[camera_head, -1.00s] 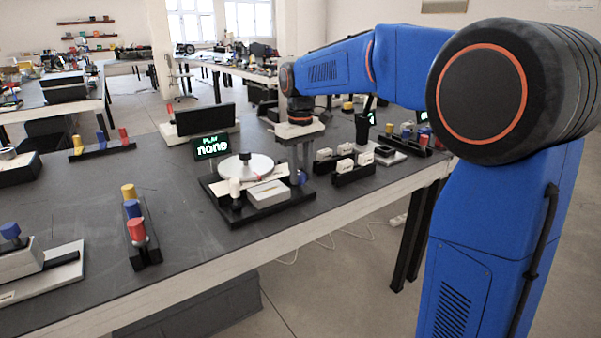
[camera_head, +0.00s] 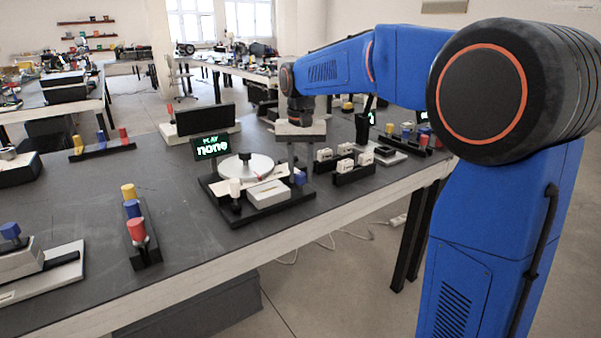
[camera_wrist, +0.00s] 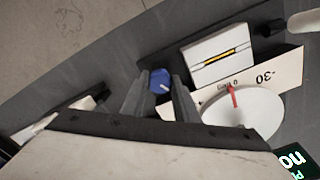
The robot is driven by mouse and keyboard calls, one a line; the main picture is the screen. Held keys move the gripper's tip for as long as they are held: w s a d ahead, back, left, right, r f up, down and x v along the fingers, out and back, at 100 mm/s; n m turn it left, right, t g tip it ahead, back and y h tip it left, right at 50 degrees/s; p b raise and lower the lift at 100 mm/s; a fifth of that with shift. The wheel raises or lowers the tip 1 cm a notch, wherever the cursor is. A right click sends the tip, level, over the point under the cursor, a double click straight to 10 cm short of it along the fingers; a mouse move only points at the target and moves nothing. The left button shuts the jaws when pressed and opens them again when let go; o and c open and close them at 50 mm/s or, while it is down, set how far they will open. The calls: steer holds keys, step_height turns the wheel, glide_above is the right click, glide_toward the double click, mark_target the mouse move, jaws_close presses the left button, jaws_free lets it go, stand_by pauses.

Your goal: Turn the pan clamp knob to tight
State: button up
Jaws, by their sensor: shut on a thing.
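A blue round knob (camera_wrist: 161,80) with a white pointer line sits at the edge of a pan device. In the wrist view my gripper (camera_wrist: 161,85) has one finger on each side of it and is shut on it. In the head view the blue knob (camera_head: 299,178) shows below my gripper (camera_head: 300,165). The device has a round white disc (camera_head: 247,166) with a red pointer (camera_wrist: 233,95) near 0 on a scale plate (camera_wrist: 279,76). Tight or loose labels at the knob cannot be made out.
A rack of white blocks (camera_head: 353,174) stands close right of my gripper. A rack of coloured pegs (camera_head: 145,255) stands left, with clear table between.

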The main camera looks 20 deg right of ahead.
mark_target(301, 174)
stand_by(0.4)
steer(key=o, duration=1.1)
steer(key=shift+c, duration=0.2)
steer(key=shift+r, duration=0.15)
step_height(301, 174, up, 17)
steer(key=s+d+f+n+t, duration=0.1)
steer(key=s+d+f, duration=0.1)
steer(key=s+f, duration=0.5)
steer(key=s+d+f+n+t, duration=0.1)
steer(key=s+d+f+t, duration=0.15)
steer(key=s, duration=0.95)
steer(key=s+d+f+n+t, duration=0.1)
steer(key=s+d+f, duration=0.1)
steer(key=s+f, duration=1.2)
step_height(301, 174, down, 4)
steer(key=shift+s+d+r, duration=0.2)
steer(key=shift+s+d, duration=0.05)
steer(key=shift+s, duration=0.05)
